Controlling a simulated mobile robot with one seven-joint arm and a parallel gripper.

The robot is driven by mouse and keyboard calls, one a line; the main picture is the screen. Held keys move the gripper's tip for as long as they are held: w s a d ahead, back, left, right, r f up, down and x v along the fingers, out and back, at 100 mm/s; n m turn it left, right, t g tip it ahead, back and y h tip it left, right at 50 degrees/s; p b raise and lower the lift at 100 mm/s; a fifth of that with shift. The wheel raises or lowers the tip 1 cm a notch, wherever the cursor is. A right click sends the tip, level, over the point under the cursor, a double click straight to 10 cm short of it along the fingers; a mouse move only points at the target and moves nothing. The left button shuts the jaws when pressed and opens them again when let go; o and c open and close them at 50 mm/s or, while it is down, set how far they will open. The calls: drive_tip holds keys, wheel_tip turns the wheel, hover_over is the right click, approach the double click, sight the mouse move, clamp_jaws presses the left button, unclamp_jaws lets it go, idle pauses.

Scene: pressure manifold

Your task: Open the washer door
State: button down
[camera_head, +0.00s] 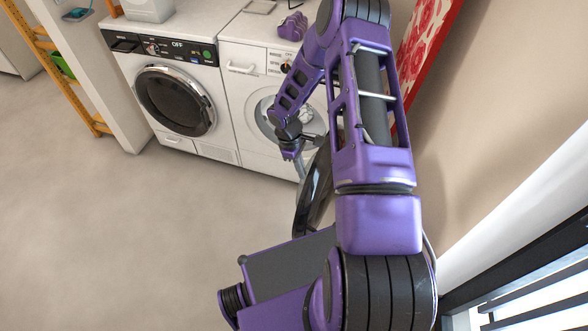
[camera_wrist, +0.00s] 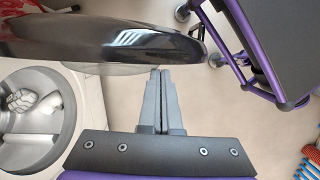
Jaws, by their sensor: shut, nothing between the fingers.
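The washer (camera_head: 258,62) is the white machine on the right in the head view. Its dark round door (camera_head: 316,188) stands swung wide open, seen nearly edge-on. The door also shows across the top of the wrist view (camera_wrist: 110,38). The round drum opening (camera_wrist: 62,120) is uncovered, with light cloth (camera_wrist: 30,103) inside. My gripper (camera_wrist: 160,72) is shut and empty, with its fingertips close to the door's edge; I cannot tell whether they touch. In the head view my gripper (camera_head: 300,168) is in front of the washer beside the door, partly hidden.
A second white machine (camera_head: 165,90) with a closed dark door stands to the left, its display reading OFF. A purple object (camera_head: 293,26) sits on the washer. A wall with a red picture (camera_head: 426,40) is close on the right. The floor (camera_head: 120,230) is clear at left.

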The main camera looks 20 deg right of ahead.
idle(0.4)
drive_tip(key=p+v, duration=0.1)
drive_tip(key=v, duration=1.6)
drive_tip(key=shift+r, duration=0.2)
drive_tip(key=shift+a, duration=0.15)
